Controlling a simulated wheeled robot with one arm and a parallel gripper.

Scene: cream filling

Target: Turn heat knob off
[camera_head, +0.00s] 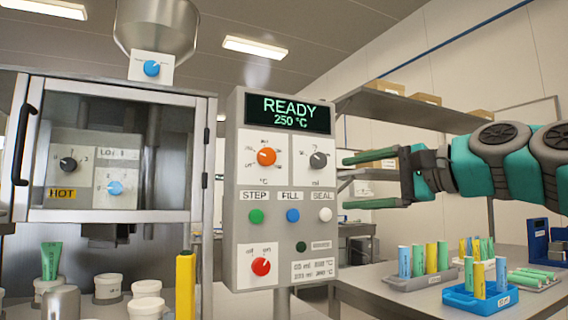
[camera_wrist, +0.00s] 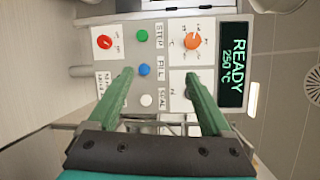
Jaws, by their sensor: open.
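The control panel (camera_head: 242,190) stands upright in the middle of the head view, its screen (camera_head: 290,112) reading READY 250 °C. The orange knob (camera_head: 266,156) above a °C label is at its upper left; it also shows in the wrist view (camera_wrist: 193,41). The red knob (camera_head: 261,266) with an off/on scale is at the lower left, also in the wrist view (camera_wrist: 104,42). My gripper (camera_head: 346,182) is open and empty, to the right of the panel, its green fingers pointing at it. In the wrist view one finger covers the grey knob's area.
The grey knob (camera_head: 318,160) sits right of the orange one. Green (camera_head: 256,216), blue (camera_head: 293,215) and white (camera_head: 326,215) buttons lie between the knob rows. A glass-fronted machine (camera_head: 112,88) stands left. A table (camera_head: 400,300) with tube racks is at right.

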